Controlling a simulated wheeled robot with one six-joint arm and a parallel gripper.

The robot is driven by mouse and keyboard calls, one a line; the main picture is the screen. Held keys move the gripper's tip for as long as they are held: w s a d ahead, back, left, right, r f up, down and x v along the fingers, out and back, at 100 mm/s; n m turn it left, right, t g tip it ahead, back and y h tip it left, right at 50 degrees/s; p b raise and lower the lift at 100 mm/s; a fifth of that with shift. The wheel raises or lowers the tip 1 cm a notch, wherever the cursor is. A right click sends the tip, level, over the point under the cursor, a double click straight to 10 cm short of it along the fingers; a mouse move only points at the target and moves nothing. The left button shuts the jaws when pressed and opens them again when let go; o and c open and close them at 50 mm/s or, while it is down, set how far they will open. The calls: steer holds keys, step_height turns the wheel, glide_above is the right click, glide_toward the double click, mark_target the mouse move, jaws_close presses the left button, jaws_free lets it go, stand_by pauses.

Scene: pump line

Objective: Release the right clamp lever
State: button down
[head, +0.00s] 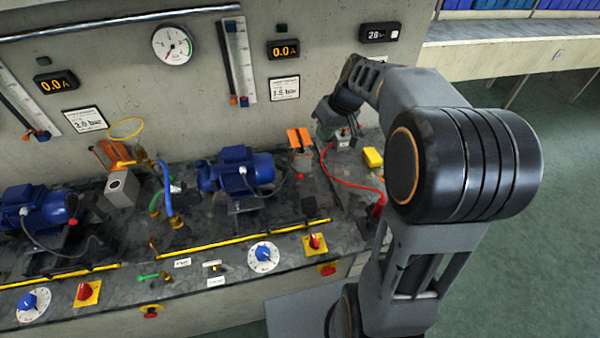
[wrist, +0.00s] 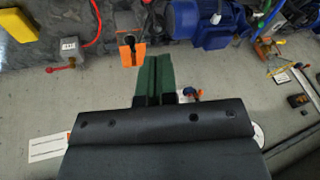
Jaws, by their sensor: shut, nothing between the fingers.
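My gripper (wrist: 157,68) shows its two green fingers side by side, shut and empty. In the head view my gripper (head: 324,131) is small and partly hidden near the back right of the bench. An orange forked piece on a grey block (wrist: 131,50) lies just left of the fingertips in the wrist view, with a visible gap. It also shows in the head view (head: 300,138). A grey box (wrist: 71,47) with a red lever (wrist: 60,69) is further left. I cannot tell which part is the right clamp lever.
A blue motor (head: 247,168) stands left of the orange piece. A red hose (head: 350,184) and a yellow block (head: 373,157) lie to its right. The wall with gauge (head: 172,45) rises behind. Another orange piece (head: 112,152) stands further left.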

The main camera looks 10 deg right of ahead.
steer(key=w+d+f+n+y+b, duration=0.25)
steer(key=w+d+f, duration=0.25)
steer(key=w+f, duration=0.65)
steer(key=s+a+f+p, duration=0.1)
steer(key=a+f+p, duration=0.2)
steer(key=a+f, duration=0.5)
steer(key=shift+s+a+f, duration=0.25)
steer(key=shift+s+f, duration=0.1)
steer(key=shift+f, duration=0.9)
steer(key=shift+y, duration=0.25)
steer(key=shift+d+f+m+b, duration=0.1)
steer(key=shift+m+b, duration=0.25)
steer(key=shift+b, duration=0.05)
